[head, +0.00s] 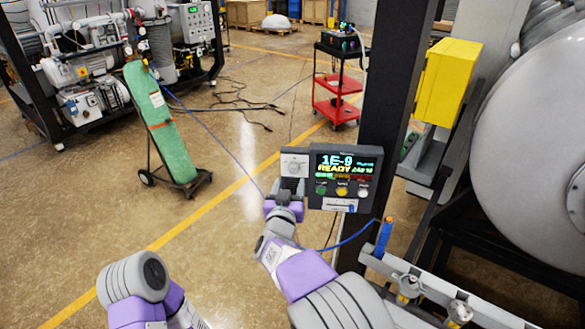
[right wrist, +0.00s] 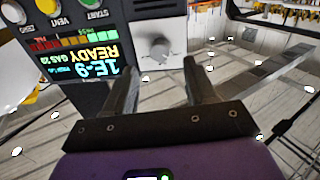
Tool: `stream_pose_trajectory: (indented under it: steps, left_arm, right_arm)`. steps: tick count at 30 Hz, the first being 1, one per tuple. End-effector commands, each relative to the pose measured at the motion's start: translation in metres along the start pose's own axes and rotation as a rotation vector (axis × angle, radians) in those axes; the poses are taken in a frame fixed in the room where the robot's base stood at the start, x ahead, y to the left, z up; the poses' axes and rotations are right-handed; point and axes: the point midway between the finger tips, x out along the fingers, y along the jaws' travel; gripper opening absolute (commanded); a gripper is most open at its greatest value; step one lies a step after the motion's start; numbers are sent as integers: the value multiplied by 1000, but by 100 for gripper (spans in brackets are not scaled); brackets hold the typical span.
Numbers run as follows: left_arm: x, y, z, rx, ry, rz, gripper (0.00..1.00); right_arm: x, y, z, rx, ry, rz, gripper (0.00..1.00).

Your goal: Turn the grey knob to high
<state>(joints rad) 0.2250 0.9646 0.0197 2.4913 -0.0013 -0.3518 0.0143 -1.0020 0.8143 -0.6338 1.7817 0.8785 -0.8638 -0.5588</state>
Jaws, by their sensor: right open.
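The grey knob (head: 295,168) is on a small light-grey panel at the left side of the control box (head: 346,176). In the right wrist view, which is upside down, the knob (right wrist: 158,47) is round and faces me. My right gripper (head: 291,185) is just below and in front of the knob. In the right wrist view my right gripper (right wrist: 163,70) is open, with its fingers apart and nothing between them. The knob lies beyond the fingertips, roughly centred between them, and appears untouched. The knob's marks are too small to read. My left gripper is out of view.
The box's display reads 1E-9 and READY, with green, yellow and white buttons below. A dark post (head: 392,110) stands behind the box. A large grey cylinder (head: 535,140) is at right. A green gas bottle (head: 160,122) and red cart (head: 338,95) stand farther back on open floor.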

Motion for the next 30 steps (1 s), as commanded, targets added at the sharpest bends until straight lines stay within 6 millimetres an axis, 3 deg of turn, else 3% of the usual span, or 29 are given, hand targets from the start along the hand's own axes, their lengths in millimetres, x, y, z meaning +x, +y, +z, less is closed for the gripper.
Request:
stream_pose_trajectory:
  steps: [3, 9, 21, 30]
  left_arm:
    - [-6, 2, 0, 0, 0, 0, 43]
    - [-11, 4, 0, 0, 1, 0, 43]
    - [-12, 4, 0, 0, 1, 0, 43]
    - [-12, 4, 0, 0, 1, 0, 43]
  right_arm:
    - [22, 1, 0, -2, -1, 3, 56]
    - [45, 1, 0, -2, -1, 2, 56]
    - [52, 0, 1, -1, -2, -1, 56]
    - [52, 0, 1, 0, -2, -1, 10]
